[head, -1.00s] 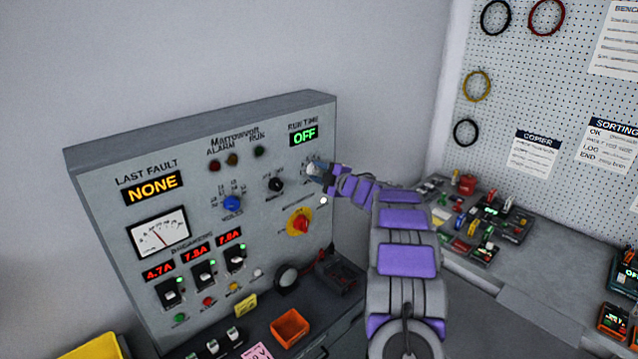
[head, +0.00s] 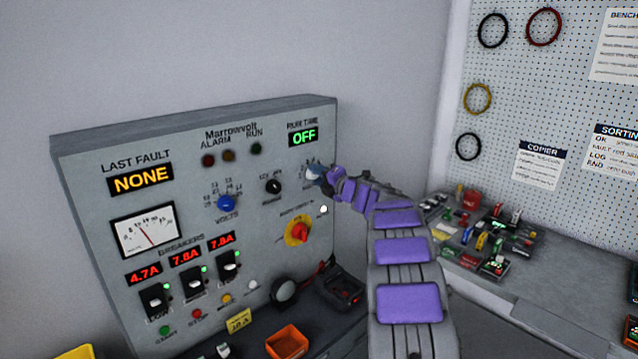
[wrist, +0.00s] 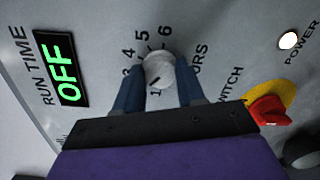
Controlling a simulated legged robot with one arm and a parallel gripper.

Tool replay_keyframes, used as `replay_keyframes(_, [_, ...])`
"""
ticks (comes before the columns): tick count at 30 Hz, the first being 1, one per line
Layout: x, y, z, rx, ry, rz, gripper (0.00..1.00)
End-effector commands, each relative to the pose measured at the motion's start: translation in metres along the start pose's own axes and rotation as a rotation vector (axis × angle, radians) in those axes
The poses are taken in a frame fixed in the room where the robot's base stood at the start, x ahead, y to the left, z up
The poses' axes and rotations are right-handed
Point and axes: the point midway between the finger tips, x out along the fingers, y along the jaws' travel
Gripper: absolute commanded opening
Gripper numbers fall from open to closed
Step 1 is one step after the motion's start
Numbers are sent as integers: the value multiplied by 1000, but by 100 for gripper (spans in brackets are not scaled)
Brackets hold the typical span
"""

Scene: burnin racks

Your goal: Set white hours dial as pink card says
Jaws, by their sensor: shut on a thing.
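The white hours dial (wrist: 160,68) shows between my fingers in the wrist view, with several numbers around it up to 6. A small dark mark shows on its lower edge; I cannot tell exactly which number it points to. My gripper (wrist: 159,76) is shut on the dial, one blue finger on each side. In the head view the dial (head: 313,173) is partly hidden by my gripper (head: 318,175). The RUN TIME display (head: 304,137) reads OFF in green. The pink card is not in view now.
The panel also carries a blue volts knob (head: 227,203), a black knob (head: 273,186), a red switch on yellow (head: 298,232) and breakers (head: 193,286). An orange bin (head: 287,342) and a yellow card (head: 239,321) are below. A bench with small parts (head: 480,235) is at right.

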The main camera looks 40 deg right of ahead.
Motion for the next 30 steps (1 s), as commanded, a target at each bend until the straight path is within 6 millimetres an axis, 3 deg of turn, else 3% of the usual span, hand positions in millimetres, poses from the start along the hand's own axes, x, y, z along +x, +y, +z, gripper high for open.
replay_keyframes(1, [0, -10, -2, -6, 3, -13, 8])
replay_keyframes(17, [1, -10, -3, -26, 3, -14, 8])
replay_keyframes(18, [1, -10, -3, -26, 3, -13, 42])
replay_keyframes(25, [0, -6, -2, -28, 2, -8, 64])
replay_keyframes(30, [-1, -2, -2, -30, 0, -4, 64])
